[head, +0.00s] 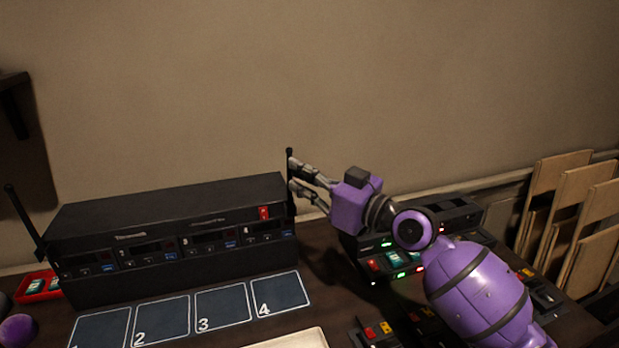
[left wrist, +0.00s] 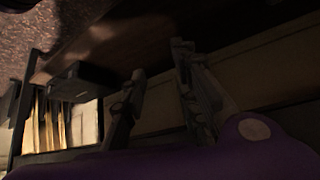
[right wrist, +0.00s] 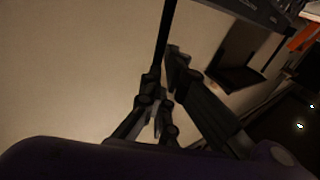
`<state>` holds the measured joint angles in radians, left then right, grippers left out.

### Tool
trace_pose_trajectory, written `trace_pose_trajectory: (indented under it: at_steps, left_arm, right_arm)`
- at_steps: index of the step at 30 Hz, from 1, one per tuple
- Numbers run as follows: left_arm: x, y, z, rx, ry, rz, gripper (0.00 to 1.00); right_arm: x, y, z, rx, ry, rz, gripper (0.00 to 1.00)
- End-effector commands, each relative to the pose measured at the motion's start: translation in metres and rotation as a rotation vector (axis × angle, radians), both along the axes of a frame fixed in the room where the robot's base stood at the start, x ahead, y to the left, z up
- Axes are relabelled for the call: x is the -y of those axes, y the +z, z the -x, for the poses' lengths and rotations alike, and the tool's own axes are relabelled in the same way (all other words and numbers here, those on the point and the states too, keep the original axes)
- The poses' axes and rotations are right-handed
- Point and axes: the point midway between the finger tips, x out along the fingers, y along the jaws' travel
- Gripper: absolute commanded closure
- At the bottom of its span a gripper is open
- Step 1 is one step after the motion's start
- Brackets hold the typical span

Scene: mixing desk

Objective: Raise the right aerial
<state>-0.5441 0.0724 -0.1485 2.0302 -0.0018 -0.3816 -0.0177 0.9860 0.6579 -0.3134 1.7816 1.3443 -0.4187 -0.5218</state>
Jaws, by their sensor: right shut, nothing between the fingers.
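The black rack unit (head: 170,215) stands on the desk against the wall. Its right aerial (head: 289,153) stands about upright at the unit's right end, with a small knob at its top. The left aerial (head: 22,220) leans out to the left. My right gripper (head: 292,176) is at the right aerial, its fingertips beside the upper rod. It is shut with nothing held. In the right wrist view the dark rod of the aerial (right wrist: 165,35) runs up close to the fingertips (right wrist: 162,68). My left gripper (left wrist: 158,62) shows only in the left wrist view, open and empty.
Numbered pads (head: 222,308) lie before the unit. A control console (head: 460,215) with lit buttons stands to the right, partly behind my right arm. A red tray (head: 38,287) is at the left. Wooden folding chairs (head: 560,200) stand at the far right.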

Motion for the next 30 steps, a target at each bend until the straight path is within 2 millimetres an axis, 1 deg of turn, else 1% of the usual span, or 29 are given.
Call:
trace_pose_trajectory:
  at_steps: [7, 12, 15, 19, 24, 30]
  left_arm:
    - [0.000, 0.000, 0.000, -0.001, -0.001, 0.001, 0.72]
    - [0.001, 0.017, -0.009, 0.021, 0.002, 0.003, 0.72]
    - [0.000, 0.023, -0.010, 0.028, 0.003, 0.004, 0.72]
    - [0.000, 0.021, -0.008, 0.024, 0.004, 0.005, 0.72]
    - [0.000, 0.018, -0.003, 0.013, 0.004, 0.004, 0.72]
    - [0.000, 0.019, -0.004, 0.015, 0.004, 0.004, 0.72]
  right_arm:
    - [0.000, 0.000, 0.000, -0.002, 0.000, 0.001, 1.00]
    - [-0.007, 0.010, -0.010, -0.055, 0.001, 0.020, 1.00]
    - [-0.009, 0.010, -0.014, -0.086, 0.001, 0.028, 1.00]
    - [-0.010, 0.006, -0.015, -0.095, 0.000, 0.030, 1.00]
    - [-0.010, 0.007, -0.015, -0.093, 0.000, 0.027, 1.00]
    - [-0.011, 0.008, -0.014, -0.091, 0.001, 0.027, 1.00]
